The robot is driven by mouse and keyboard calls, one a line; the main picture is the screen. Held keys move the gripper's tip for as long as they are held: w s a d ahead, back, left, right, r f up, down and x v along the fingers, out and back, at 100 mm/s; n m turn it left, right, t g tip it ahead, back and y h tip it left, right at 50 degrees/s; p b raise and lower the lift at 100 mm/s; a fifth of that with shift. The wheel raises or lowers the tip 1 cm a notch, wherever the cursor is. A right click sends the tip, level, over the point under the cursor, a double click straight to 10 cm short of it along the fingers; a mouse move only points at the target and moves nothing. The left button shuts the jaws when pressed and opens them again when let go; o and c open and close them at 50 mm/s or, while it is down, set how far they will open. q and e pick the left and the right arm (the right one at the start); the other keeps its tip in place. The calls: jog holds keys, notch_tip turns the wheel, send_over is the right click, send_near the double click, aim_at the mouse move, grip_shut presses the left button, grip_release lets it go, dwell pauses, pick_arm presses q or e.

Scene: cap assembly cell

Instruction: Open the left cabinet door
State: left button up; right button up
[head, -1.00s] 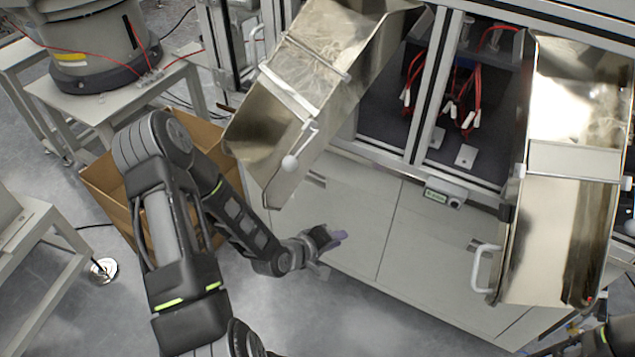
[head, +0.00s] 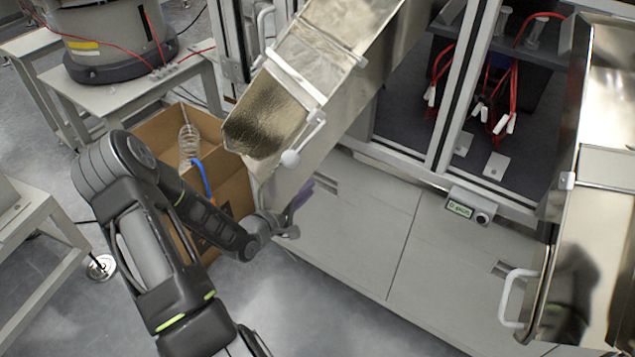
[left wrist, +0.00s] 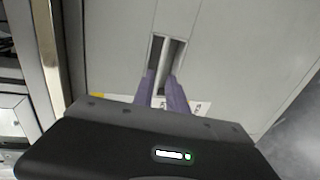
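The left cabinet door (head: 360,225) is a pale grey panel under the machine, and it looks closed. Its recessed handle (head: 325,182) is near the top left, partly covered by the metal chute. In the left wrist view the handle (left wrist: 166,58) is a dark slot with a light bar along its middle. My left gripper (head: 300,198) is in front of the door at the handle. Its purple fingers (left wrist: 162,80) are apart, with their tips at the slot's lower end, in line with the bar. I cannot tell whether they touch it. My right gripper is not in view.
A metal chute (head: 310,75) hangs just above the left gripper. The right cabinet door (head: 440,275) is beside the left one. A second chute (head: 610,220) with a white handle stands at right. A cardboard box (head: 235,185) is behind my left arm. Floor (head: 320,315) in front is clear.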

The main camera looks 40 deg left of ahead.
pick_arm(q)
jog(key=w, duration=0.2)
jog(key=w+f, duration=0.1)
jog(key=w, duration=0.2)
jog(key=shift+w+b, duration=0.25)
jog(key=shift+b, duration=0.15)
jog(key=shift+c, duration=0.6)
grip_shut()
jog(key=shift+f, duration=0.1)
dwell(0.3)
